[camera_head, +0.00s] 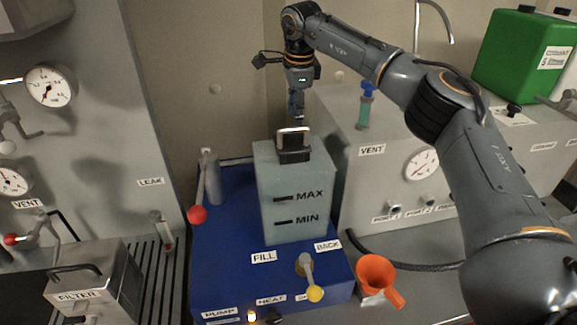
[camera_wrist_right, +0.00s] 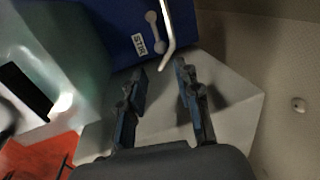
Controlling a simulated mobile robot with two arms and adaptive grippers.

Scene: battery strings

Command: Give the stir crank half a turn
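The STIR label (camera_wrist_right: 138,43) is on a blue face in the right wrist view. Beside it is a small grey link with rounded ends (camera_wrist_right: 155,32), which looks like the stir crank. A pale bent rod (camera_wrist_right: 168,38) runs close to its right; I cannot tell whether they join. The crank does not show in the head view. My right gripper (camera_head: 297,112) points down behind the tank's black cap. In the wrist view its fingers (camera_wrist_right: 161,68) are apart, with nothing between them, short of the link and near the rod's lower end. My left gripper is not in view.
A translucent tank (camera_head: 290,207) with a handled black cap (camera_head: 294,146) stands on the blue unit (camera_head: 215,258). A red-knobbed lever (camera_head: 198,214) and yellow-knobbed lever (camera_head: 315,293) stick out there. An orange funnel (camera_head: 376,270) is at right. The grey VENT housing (camera_head: 350,185) stands beside the tank.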

